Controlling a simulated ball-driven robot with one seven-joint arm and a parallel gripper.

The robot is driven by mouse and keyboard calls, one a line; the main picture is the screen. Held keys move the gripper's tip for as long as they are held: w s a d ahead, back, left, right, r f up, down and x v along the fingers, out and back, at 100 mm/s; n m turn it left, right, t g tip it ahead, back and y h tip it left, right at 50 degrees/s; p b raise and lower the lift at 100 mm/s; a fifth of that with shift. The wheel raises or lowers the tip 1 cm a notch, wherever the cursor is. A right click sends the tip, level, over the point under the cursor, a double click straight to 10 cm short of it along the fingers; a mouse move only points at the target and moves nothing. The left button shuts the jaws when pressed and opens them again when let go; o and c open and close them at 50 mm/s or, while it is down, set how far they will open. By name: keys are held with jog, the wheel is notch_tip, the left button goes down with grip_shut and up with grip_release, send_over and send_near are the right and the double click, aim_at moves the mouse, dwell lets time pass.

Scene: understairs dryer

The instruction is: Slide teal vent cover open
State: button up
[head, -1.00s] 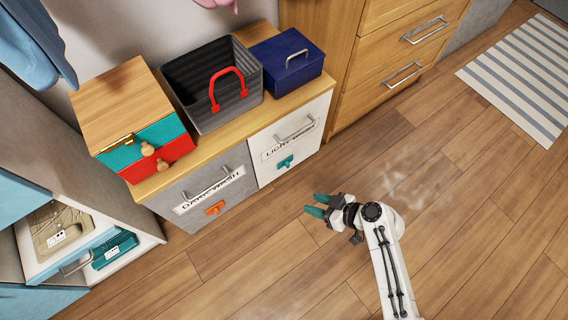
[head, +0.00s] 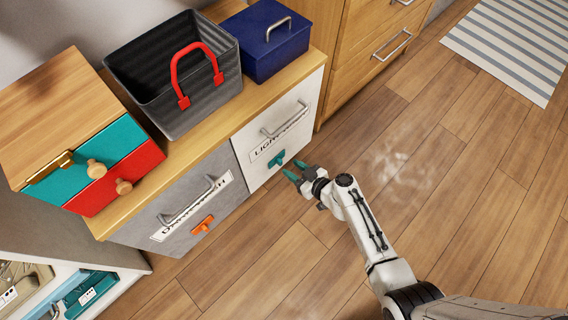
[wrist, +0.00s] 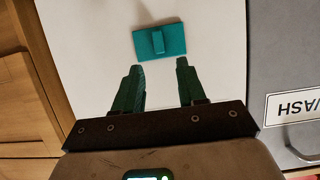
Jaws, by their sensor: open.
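The teal vent cover (head: 276,159) sits low on the white drawer front, below the light-wash label. In the wrist view the teal vent cover (wrist: 160,42) is a flat plate with a raised grip in its middle. My gripper (head: 295,172) is open and empty just in front of the white drawer, close to the cover. In the wrist view my gripper (wrist: 160,78) has its fingers apart, pointing at the cover, with the raised grip roughly between their lines. The fingertips look just short of the plate; whether they touch it, I cannot tell.
The grey dark-wash drawer (head: 170,190) with an orange cover (head: 203,225) is at left. A dark basket (head: 180,75), a blue box (head: 266,38) and a small wooden chest (head: 65,110) stand on top. Wooden drawers (head: 370,50) stand at right. The floor is clear.

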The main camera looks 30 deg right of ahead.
aim_at(281, 161)
jog(key=b+x, duration=0.1)
jog(key=x, duration=0.4)
jog(key=shift+c, duration=0.3)
grip_shut()
dwell(0.4)
